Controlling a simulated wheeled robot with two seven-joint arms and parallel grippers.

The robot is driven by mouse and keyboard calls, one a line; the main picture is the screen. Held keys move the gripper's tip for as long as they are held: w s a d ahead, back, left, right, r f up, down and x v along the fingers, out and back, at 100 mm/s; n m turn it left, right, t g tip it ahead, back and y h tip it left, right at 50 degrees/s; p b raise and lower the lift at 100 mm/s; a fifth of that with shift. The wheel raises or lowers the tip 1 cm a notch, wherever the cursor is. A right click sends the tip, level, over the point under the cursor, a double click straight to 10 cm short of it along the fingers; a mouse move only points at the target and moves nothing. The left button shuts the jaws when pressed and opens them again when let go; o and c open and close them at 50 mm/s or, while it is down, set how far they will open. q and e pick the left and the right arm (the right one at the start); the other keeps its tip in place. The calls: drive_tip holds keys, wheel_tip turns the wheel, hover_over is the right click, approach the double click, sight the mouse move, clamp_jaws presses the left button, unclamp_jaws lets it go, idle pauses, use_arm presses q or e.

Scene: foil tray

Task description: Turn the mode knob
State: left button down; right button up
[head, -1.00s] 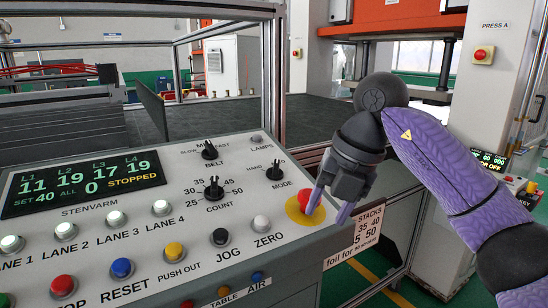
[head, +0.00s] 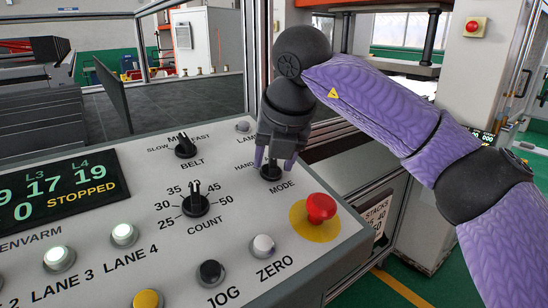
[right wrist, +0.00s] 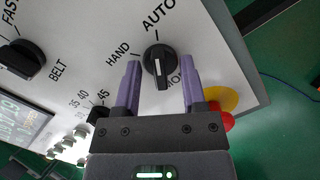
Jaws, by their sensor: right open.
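The mode knob (head: 271,171) is a black rotary knob on the sloping grey panel (head: 300,258), above the word MODE. In the right wrist view the mode knob (right wrist: 158,62) shows a white pointer line, with HAND and AUTO printed beyond it. My right gripper (head: 273,165) is open, with its purple fingertips on either side of the knob. In the right wrist view the right gripper (right wrist: 160,85) has one finger to each side of the knob, with visible gaps. The head view hides part of the knob behind the gripper. My left gripper is not in view.
The red emergency button (head: 321,208) on its yellow disc sits right of the knob. The count knob (head: 195,200) and belt knob (head: 186,146) stand to the left. The black jog button (head: 211,272) and white zero button (head: 263,246) are nearer the front.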

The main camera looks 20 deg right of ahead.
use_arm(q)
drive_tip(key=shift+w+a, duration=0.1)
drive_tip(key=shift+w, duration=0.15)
use_arm(e)
drive_tip(key=shift+w+f, duration=0.1)
drive_tip(key=shift+c, duration=0.3)
clamp_jaws()
